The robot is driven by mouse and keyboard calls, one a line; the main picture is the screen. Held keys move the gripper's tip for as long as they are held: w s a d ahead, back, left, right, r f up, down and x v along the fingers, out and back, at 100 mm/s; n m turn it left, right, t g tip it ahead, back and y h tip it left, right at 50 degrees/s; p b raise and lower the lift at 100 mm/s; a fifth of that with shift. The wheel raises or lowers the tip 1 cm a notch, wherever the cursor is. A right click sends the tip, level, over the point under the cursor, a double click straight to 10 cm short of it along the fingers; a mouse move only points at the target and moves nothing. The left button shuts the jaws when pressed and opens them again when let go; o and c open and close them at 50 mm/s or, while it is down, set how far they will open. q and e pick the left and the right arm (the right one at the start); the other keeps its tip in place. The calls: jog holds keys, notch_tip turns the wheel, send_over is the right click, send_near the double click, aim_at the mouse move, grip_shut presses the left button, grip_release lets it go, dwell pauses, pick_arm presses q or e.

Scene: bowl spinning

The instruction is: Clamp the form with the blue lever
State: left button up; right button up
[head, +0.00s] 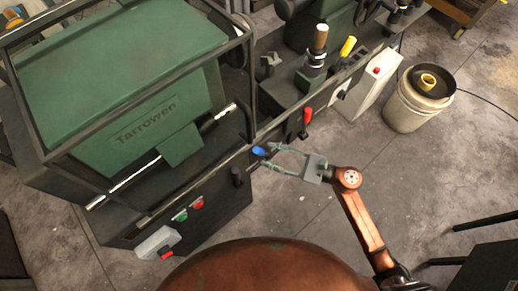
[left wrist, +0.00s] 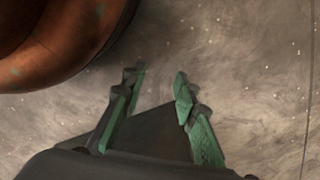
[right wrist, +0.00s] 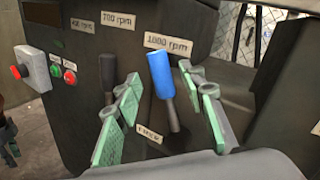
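The blue lever (right wrist: 160,75) stands out from the front of the dark machine, near a "1000 rpm" label. In the head view its blue handle (head: 259,151) shows at the fingertips of my right gripper (head: 267,158). My right gripper (right wrist: 166,108) is open, with the lever between its two fingers in the right wrist view and a gap on either side. My left gripper (left wrist: 158,85) is open and empty over the floor, outside the head view. The form cannot be made out; a green housing (head: 130,75) marked "Tarrowen" sits behind a bar frame.
A black lever (right wrist: 107,75) stands left of the blue one. A red lever (head: 305,120) is farther right on the machine. Red and green buttons (head: 190,210) and a grey box (head: 158,243) with a red button are at lower left. A white bucket (head: 418,100) stands on the floor.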

aim_at(263, 153)
jog(key=shift+x, duration=2.35)
grip_shut()
